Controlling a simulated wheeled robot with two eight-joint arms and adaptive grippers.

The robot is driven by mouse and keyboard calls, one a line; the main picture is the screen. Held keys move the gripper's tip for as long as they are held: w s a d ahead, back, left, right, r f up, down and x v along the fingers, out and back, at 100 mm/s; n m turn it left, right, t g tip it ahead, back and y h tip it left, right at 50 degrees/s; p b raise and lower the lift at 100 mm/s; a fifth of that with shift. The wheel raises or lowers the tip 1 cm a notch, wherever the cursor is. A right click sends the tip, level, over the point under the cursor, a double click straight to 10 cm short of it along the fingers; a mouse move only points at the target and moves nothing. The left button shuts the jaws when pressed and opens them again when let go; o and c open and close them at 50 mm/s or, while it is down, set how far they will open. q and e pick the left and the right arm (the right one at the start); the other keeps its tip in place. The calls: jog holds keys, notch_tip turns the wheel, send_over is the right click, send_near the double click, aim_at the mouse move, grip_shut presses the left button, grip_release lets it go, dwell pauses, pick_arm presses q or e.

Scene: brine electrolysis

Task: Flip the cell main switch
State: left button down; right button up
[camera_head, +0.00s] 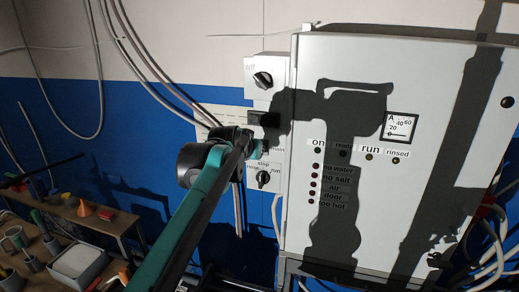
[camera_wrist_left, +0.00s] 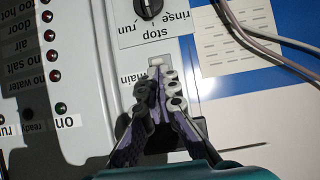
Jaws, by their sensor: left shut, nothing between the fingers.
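The cell main switch, marked "main", is on the grey panel strip left of the big cabinet. In the left wrist view a small pale lever tip (camera_wrist_left: 157,62) shows just beyond my fingertips, beside the "main" label (camera_wrist_left: 131,78). My fingers hide most of the switch. My left gripper (camera_wrist_left: 163,77) is shut and empty, its fingertips close to the lever; I cannot tell if they touch. In the head view my left gripper (camera_head: 256,147) is in front of the strip and covers the switch. My right gripper is not in view.
A rinse/stop/run knob (camera_head: 263,178) sits below the switch, and another knob (camera_head: 262,80) above. The white cabinet (camera_head: 440,100) has an ammeter (camera_head: 400,127) and several lamps, partly under my arm's shadow. Cables hang at left. A cluttered bench (camera_head: 125,222) stands lower left.

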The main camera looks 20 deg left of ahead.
pick_arm(q)
jog(key=shift+t, duration=0.3)
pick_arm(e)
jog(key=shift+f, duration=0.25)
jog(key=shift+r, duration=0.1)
pick_arm(q)
jog(key=shift+r+p, duration=0.7)
jog(key=shift+p, duration=0.05)
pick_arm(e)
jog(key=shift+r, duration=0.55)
